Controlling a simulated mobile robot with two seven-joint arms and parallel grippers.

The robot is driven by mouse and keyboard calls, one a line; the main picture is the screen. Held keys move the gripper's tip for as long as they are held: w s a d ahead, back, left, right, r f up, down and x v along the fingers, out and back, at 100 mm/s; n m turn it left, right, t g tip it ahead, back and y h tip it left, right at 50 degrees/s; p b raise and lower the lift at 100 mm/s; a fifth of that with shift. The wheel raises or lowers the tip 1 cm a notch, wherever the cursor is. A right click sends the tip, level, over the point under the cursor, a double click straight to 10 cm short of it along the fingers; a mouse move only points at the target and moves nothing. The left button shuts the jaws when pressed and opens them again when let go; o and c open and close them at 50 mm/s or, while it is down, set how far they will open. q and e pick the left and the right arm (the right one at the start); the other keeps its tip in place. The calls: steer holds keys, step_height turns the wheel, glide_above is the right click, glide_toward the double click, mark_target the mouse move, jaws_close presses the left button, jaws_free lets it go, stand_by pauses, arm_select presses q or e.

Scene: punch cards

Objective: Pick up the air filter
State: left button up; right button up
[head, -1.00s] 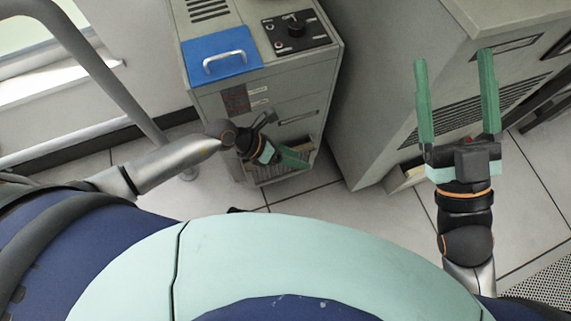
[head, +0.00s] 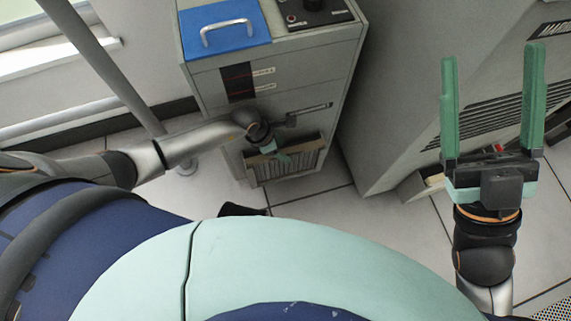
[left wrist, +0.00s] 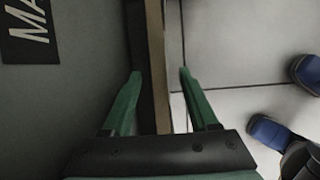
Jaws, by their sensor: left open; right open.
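The air filter (head: 300,166) is a pleated grey panel with a tan frame, standing in the low front opening of the grey cabinet (head: 215,82). My left gripper (head: 284,158) is open at the filter's upper edge, partly hidden by its own wrist. In the left wrist view, the filter's tan edge (left wrist: 156,60) runs between the two open green fingers (left wrist: 159,75). I cannot tell whether either finger touches it. My right gripper (head: 491,56) is open and empty, raised at the right in front of another cabinet.
The cabinet has a blue lid with a handle (head: 228,28) and a black knob panel (head: 308,14) on top. A larger grey cabinet (head: 400,90) stands to the right. A grey rail (head: 105,75) is at the left. Tiled floor (head: 330,205) lies clear in front.

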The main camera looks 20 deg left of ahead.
mark_target(287, 154)
arm_select(q)
steer(key=b+x, duration=0.2)
steer(key=x, duration=0.2)
steer(key=shift+f, duration=0.2)
arm_select(e)
steer(key=f, duration=0.3)
steer(key=shift+w+a+f, duration=0.15)
steer(key=shift+a+f, duration=0.1)
steer(key=shift+f, duration=0.05)
arm_select(q)
steer(key=shift+f, duration=0.2)
steer(key=shift+c, duration=0.2)
jaws_close()
